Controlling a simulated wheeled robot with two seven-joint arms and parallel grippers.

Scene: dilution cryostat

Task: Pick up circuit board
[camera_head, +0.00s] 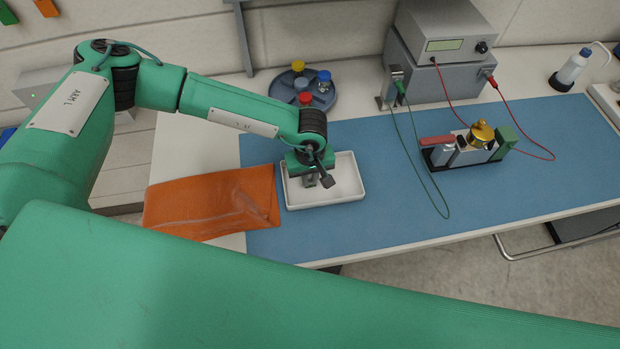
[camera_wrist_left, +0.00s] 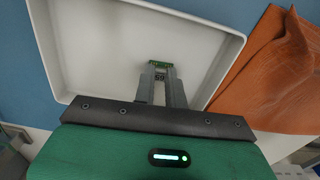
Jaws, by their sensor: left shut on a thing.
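A small green circuit board (camera_wrist_left: 160,64) shows between the fingertips of my left gripper (camera_wrist_left: 160,71) in the left wrist view. The gripper is shut on it. A shallow white tray (camera_wrist_left: 60,50) lies below the board and the fingers. In the head view my left gripper (camera_head: 314,183) points down into the white tray (camera_head: 352,190), and the board is hidden or too small to make out. I cannot tell whether the board touches the tray floor. My right gripper is not in view.
A round holder (camera_head: 325,102) with coloured caps stands behind. A wired fixture (camera_head: 465,152) with a gold knob stands right, below grey instruments (camera_head: 440,70). The mat between is mostly clear.

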